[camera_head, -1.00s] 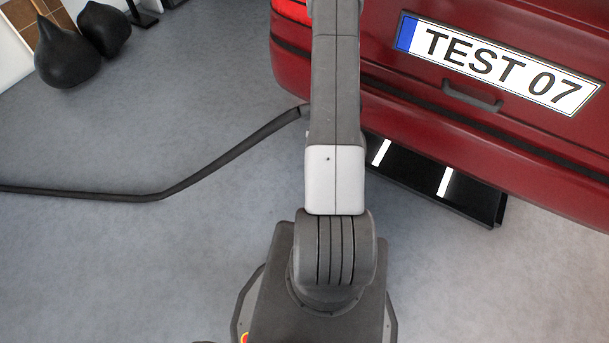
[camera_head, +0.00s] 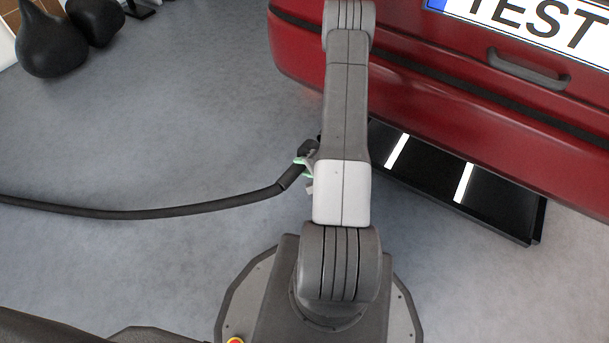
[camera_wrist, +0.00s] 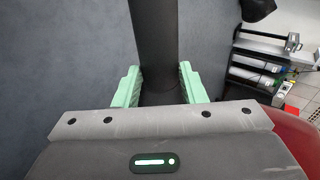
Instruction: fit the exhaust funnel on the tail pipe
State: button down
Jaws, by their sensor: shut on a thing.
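My gripper (camera_wrist: 160,87) is shut on the dark exhaust hose (camera_wrist: 157,35), with a green finger on each side of it in the wrist view. In the head view my gripper (camera_head: 304,166) shows only in part, left of my arm, with a bit of green at the end of the hose (camera_head: 160,212). A dark piece at the hose end, probably the funnel (camera_head: 308,147), is partly hidden by my arm. The red car (camera_head: 420,100) stands at the right. I cannot make out its tail pipe in either view.
A black ramp-like platform (camera_head: 440,185) with white strips lies on the floor below the bumper. Dark rounded bags (camera_head: 52,45) stand at the upper left. In the wrist view a shelf with items (camera_wrist: 262,62) is at the right. The grey floor at the left is mostly clear.

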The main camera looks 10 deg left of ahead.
jog(key=shift+s+a+f+n+g+b, duration=0.1)
jog(key=shift+a+f+n+g+b, duration=0.1)
jog(key=shift+f, duration=0.35)
jog(key=shift+s+a+f+n+g+b, duration=0.1)
jog(key=shift+f+g+b, duration=0.1)
jog(key=shift+f, duration=0.3)
jog(key=shift+s+d+r, duration=0.1)
jog(key=shift+d, duration=0.05)
jog(key=shift+w+d+p, duration=0.3)
jog(key=shift+w+d, duration=0.05)
jog(key=shift+w, duration=0.55)
jog(key=shift+w+d+p, duration=0.25)
jog(key=shift+w+d, duration=0.05)
jog(key=shift+w, duration=0.6)
jog(key=shift+w+d+p, duration=0.3)
jog(key=shift+w+d, duration=0.05)
jog(key=shift+w, duration=0.55)
jog(key=shift+w+d+p, duration=0.25)
jog(key=shift+w+d, duration=0.05)
jog(key=shift+w, duration=0.55)
jog(key=shift+w+d+p, duration=0.25)
jog(key=shift+w+d, duration=0.05)
jog(key=shift+w, duration=0.5)
jog(key=shift+w+d+p, duration=0.25)
jog(key=shift+w+d, duration=0.05)
jog(key=shift+w, duration=0.55)
jog(key=c, duration=0.8)
grip_release()
jog(key=shift+s, duration=0.1)
